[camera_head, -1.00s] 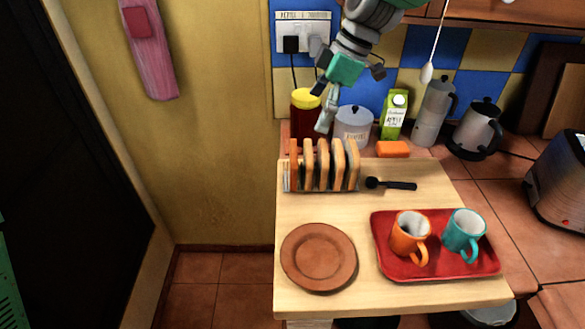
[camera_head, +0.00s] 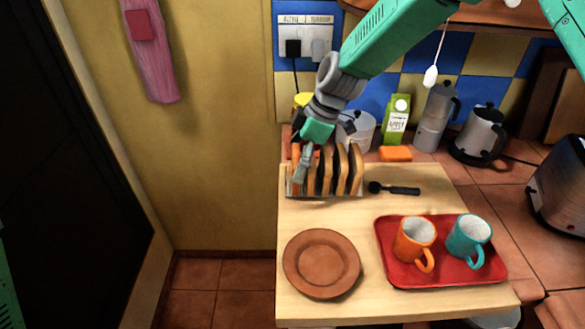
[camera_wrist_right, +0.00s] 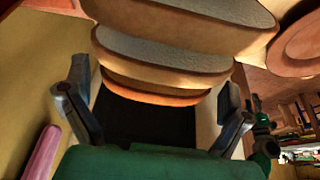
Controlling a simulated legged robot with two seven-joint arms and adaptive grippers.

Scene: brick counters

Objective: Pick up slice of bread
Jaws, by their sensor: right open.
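Several slices of bread (camera_head: 340,170) stand upright in a toast rack (camera_head: 325,192) at the back left of the wooden board. My right gripper (camera_head: 302,172) reaches down from above to the left end of the rack and partly hides the leftmost slices. In the right wrist view, its two fingers stand wide apart, with bread slices (camera_wrist_right: 185,48) just ahead of and partly between them. I see no slice gripped; whether a finger touches the bread, I cannot tell. My left gripper is not in view.
A brown plate (camera_head: 321,264) lies in front of the rack. A red tray (camera_head: 440,277) holds an orange mug (camera_head: 414,240) and a teal mug (camera_head: 467,238). A black spoon (camera_head: 395,189) lies right of the rack. A jar (camera_head: 358,130) and carton (camera_head: 396,120) stand behind.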

